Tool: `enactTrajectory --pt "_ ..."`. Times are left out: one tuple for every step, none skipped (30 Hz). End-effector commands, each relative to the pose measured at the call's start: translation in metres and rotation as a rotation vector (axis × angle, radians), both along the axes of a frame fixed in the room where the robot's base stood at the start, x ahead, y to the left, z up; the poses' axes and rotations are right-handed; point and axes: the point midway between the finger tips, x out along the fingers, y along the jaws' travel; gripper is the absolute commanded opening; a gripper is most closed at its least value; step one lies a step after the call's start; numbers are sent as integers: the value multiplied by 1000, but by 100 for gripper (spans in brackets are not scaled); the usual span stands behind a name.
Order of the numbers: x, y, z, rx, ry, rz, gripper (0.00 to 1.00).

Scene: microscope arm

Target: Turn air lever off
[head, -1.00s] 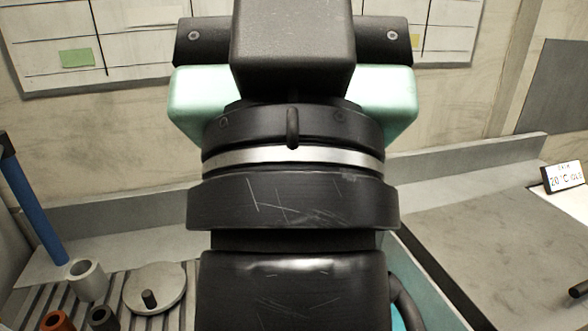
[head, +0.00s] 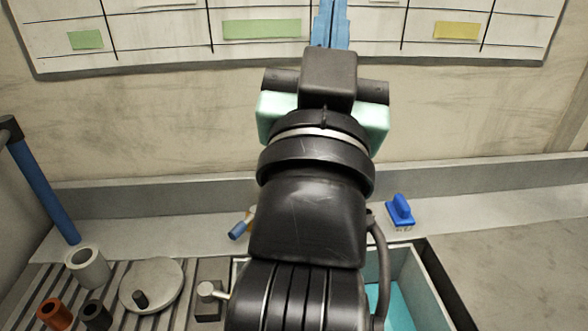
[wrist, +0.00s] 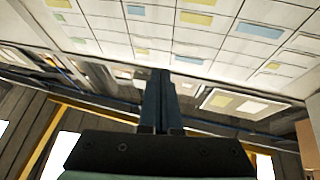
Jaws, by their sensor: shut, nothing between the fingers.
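My gripper (head: 330,20) is raised high above the bench in front of the wall chart, its blue fingers at the top edge of the head view. In the wrist view its fingers (wrist: 160,78) are together and hold nothing. A small blue-handled part (head: 241,226) lies low behind my arm, partly hidden by it; it may be the air lever. A grey block with a pale metal knob or handle (head: 207,289) stands just left of my arm. I cannot tell which of the two is the air lever. My gripper is far from both.
A slotted plate (head: 60,290) at left bears a round disc (head: 152,284) and several cylinders. A blue post (head: 42,192) stands at far left. A blue-handled brush (head: 400,211) lies on the back ledge. A teal-lined tray (head: 412,280) is right of my arm. The right bench is clear.

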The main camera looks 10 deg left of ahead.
Motion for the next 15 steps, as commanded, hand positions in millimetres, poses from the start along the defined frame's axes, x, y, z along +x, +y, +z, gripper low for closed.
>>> enactTrajectory --pt "32 26 -27 19 167 44 0" --pt "47 40 -53 28 266 62 0" --pt "61 59 -90 39 400 80 0" --pt "68 74 -119 42 500 88 0" --pt "72 87 -149 44 597 93 0" --pt "72 102 -188 41 721 91 0" --pt "68 112 -216 35 809 84 0" --pt "62 121 -243 26 889 75 0" --pt "52 129 -276 12 986 57 0" --pt "44 134 -297 0 1051 42 0" --pt "35 137 -317 -13 1109 25 0" --pt "23 139 -339 -30 1173 3 0" --pt "15 140 -353 -42 1211 -14 0" --pt "9 140 -364 -50 1243 -28 0" --pt "1 140 -375 -61 1276 -46 0"
